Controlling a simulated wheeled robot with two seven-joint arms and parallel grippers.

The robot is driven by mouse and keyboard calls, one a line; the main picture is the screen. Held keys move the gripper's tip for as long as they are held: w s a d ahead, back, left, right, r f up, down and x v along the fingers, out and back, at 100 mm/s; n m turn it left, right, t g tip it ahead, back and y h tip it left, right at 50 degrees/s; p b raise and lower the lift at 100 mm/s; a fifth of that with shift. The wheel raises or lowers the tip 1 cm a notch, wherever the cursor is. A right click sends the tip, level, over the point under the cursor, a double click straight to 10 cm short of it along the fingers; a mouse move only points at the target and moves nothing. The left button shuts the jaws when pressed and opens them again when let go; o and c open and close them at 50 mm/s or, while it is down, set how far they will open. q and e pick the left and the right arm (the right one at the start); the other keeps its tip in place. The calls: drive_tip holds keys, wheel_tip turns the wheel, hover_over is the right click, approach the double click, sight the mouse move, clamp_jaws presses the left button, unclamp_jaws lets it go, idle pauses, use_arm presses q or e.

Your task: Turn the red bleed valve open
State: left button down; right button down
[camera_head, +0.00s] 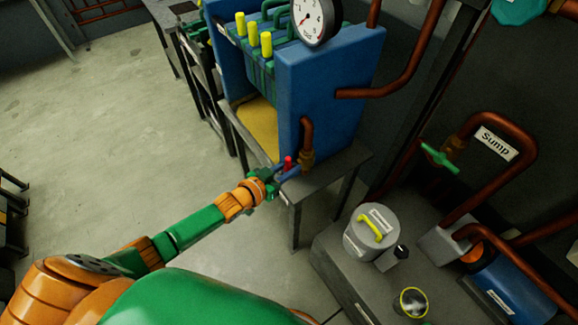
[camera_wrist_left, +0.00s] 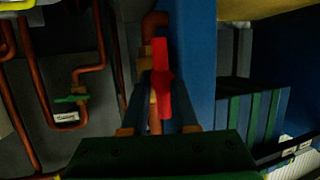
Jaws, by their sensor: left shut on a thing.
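The red bleed valve (camera_head: 288,162) is at the lower end of a short copper pipe (camera_head: 306,132), beside the blue press body (camera_head: 341,92). In the left wrist view the red handle (camera_wrist_left: 161,88) stands upright in the picture, between the two fingers of my left gripper (camera_wrist_left: 160,104). In the head view my left gripper (camera_head: 284,171) is at the valve, its arm reaching in from the lower left. It is shut on the red handle. The fingers partly hide the valve body. My right gripper is not in view.
A grey table (camera_head: 344,160) carries the blue press. A pressure gauge (camera_head: 316,18) tops the press. A grey canister (camera_head: 369,234) and a blue motor (camera_head: 509,287) are at the lower right. A green valve (camera_head: 440,158) is by the Sump label. Open floor lies left.

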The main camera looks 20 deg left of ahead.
use_arm(q)
drive_tip(key=shift+r, duration=0.1)
drive_tip(key=c, duration=0.7)
unclamp_jaws()
drive_tip(key=shift+d, duration=0.1)
